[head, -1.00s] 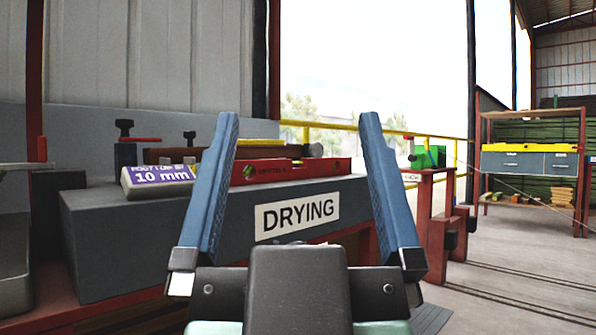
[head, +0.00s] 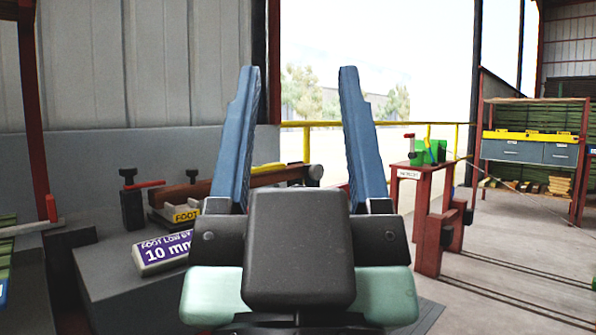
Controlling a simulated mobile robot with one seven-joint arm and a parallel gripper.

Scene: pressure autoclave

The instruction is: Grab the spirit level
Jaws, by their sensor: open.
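My gripper (head: 298,72) is open, its two blue fingers pointing up in the picture, with nothing seen between them. The red spirit level, seen a second ago on the dark drying block, is now almost wholly hidden behind my gripper. A small bit of red shows low between the fingers, but I cannot tell if it is the level. The dark block (head: 110,280) shows at the lower left. I cannot tell how far the fingers are from the level.
A purple-and-white "10 mm" sign (head: 162,252) and a yellow "FOOT" label (head: 186,215) are on or by the block. A brown bar (head: 190,192) lies behind. A red stand (head: 432,190) and yellow railing (head: 385,124) are at right. The right floor (head: 520,255) is mostly clear.

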